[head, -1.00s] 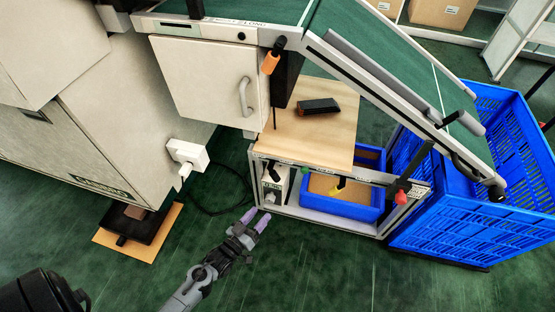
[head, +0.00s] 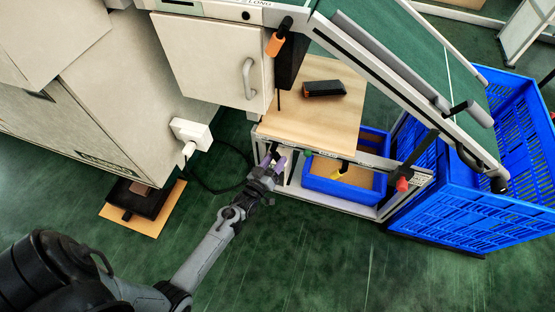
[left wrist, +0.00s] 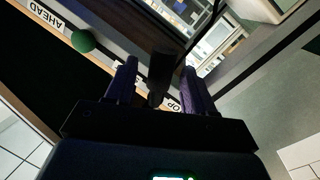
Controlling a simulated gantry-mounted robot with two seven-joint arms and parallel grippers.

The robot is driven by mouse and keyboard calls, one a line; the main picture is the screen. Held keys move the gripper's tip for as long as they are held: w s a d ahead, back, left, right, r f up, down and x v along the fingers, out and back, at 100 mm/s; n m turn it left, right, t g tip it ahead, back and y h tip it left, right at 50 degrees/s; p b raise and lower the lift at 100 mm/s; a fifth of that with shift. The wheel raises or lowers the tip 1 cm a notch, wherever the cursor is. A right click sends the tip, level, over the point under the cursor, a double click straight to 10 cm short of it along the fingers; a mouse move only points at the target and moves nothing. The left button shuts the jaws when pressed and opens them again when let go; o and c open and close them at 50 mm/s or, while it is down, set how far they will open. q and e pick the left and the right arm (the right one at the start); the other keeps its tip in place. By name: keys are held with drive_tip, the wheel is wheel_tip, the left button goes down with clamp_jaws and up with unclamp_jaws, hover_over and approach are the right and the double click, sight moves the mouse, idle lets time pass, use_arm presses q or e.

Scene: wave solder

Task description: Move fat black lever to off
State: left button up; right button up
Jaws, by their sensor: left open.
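My left gripper (head: 271,162), with purple fingers, is at the left end of the bench's front rail in the head view. In the left wrist view it is open (left wrist: 159,88), with a thick black lever (left wrist: 160,70) between its two fingers. There is some room at the sides of the lever, and I cannot tell whether either finger touches it. In the head view the gripper mostly covers the lever. A label behind the fingers is partly hidden; only "OP" reads clearly. My right gripper is not in view.
A green knob (left wrist: 83,40) near an "AHEAD" label also shows in the head view (head: 308,153). A white socket box (head: 191,134) with a cable is at left. A blue crate (head: 470,200) stands at right.

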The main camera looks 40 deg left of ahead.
use_arm(q)
drive_tip(key=shift+w+a+b, duration=0.25)
drive_tip(key=shift+w+b, duration=0.1)
drive_tip(key=shift+w, duration=0.7)
drive_tip(key=shift+s, duration=0.15)
drive_tip(key=c, duration=0.9)
